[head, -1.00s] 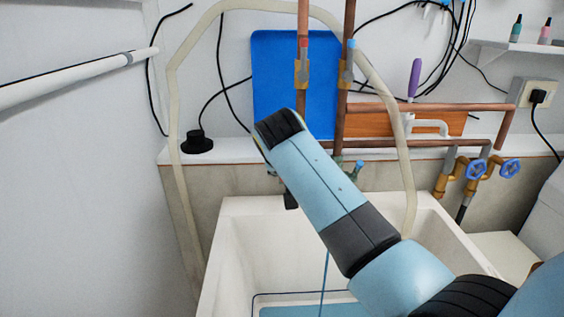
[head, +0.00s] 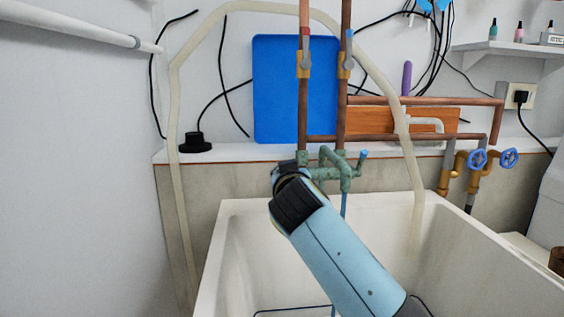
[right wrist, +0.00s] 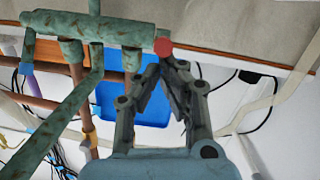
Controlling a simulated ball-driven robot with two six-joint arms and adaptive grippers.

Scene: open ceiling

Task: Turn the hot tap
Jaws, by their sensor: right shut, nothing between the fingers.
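A weathered green tap (head: 343,170) is on the wall above the white sink (head: 232,210). Its blue-tipped end (head: 364,154) shows on the right in the head view; its left end is hidden behind my right wrist. In the right wrist view, which looks upside down, the tap body (right wrist: 90,27) runs across the upper left and ends in a red tip (right wrist: 163,47), the hot side. My right gripper (right wrist: 168,62) is shut and empty, its fingertips right by the red tip; I cannot tell whether they touch. My left gripper is not in view.
Copper pipes (head: 303,105) rise behind the tap in front of a blue board (head: 272,90). A pale hose (head: 385,95) arches over them into the sink. Two blue-wheeled valves (head: 509,158) are at the right. A black plug-like piece (head: 195,143) sits on the ledge.

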